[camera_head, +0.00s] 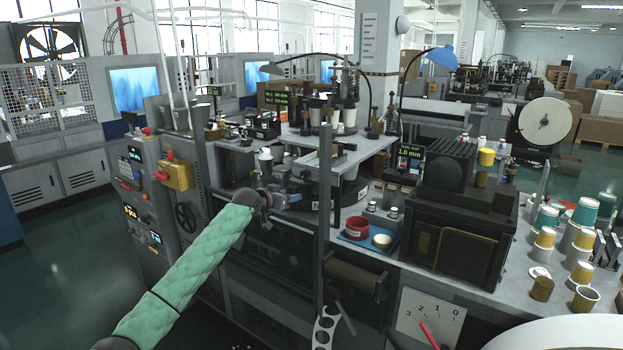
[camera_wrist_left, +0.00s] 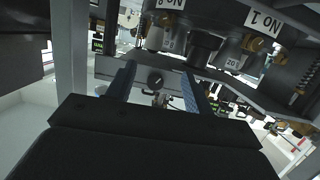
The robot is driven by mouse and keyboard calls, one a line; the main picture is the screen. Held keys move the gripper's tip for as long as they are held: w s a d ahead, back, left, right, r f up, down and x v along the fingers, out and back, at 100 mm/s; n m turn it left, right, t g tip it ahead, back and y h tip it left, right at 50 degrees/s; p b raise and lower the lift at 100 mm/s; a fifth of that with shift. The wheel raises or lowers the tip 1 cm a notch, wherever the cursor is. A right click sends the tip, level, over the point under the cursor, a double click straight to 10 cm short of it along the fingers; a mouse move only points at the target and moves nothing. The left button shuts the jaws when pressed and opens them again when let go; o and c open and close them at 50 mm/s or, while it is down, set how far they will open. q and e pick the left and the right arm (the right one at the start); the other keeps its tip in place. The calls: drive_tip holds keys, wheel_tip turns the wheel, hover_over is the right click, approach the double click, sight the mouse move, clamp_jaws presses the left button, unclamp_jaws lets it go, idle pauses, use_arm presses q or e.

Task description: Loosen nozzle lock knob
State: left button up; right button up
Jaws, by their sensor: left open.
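My left arm comes in with a green padded sleeve, and its gripper (camera_head: 288,198) is at the front of the cup-forming machine, low beside its dark round station. The gripper is small and partly lost among machine parts there. In the left wrist view its two blue-grey fingers (camera_wrist_left: 158,88) are apart with nothing held between them. A small dark round knob (camera_wrist_left: 155,79) on a grey panel shows between the fingers, beyond their tips. Below it is a small metal fitting (camera_wrist_left: 160,99). I cannot tell for certain which part is the nozzle lock knob. My right gripper is out of view.
Dark station blocks with number labels (camera_wrist_left: 172,4) hang close above the fingers. A grey upright post (camera_head: 325,190) stands just right of the gripper. Paper cups (camera_head: 585,210) stand at far right.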

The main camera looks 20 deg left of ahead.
sight(303, 176)
use_arm(q)
drive_tip(key=w+r+t, duration=0.1)
drive_tip(key=w, duration=0.1)
drive_tip(key=w+d+r+t+p, duration=0.1)
drive_tip(key=w, duration=0.1)
drive_tip(key=w+r+p, duration=0.1)
drive_tip(key=w+r, duration=0.1)
drive_tip(key=shift+w+d+n+t+h, duration=0.3)
drive_tip(key=shift+d+t+h, duration=0.05)
drive_tip(key=shift+t+h, duration=0.05)
drive_tip(key=shift+x, duration=1.05)
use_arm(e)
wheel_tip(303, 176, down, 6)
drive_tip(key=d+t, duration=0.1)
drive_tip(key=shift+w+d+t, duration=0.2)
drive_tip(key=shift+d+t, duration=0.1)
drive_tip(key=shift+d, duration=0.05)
use_arm(q)
drive_tip(key=shift+s+f, duration=0.1)
drive_tip(key=shift+c, duration=0.2)
drive_tip(key=c, duration=0.9)
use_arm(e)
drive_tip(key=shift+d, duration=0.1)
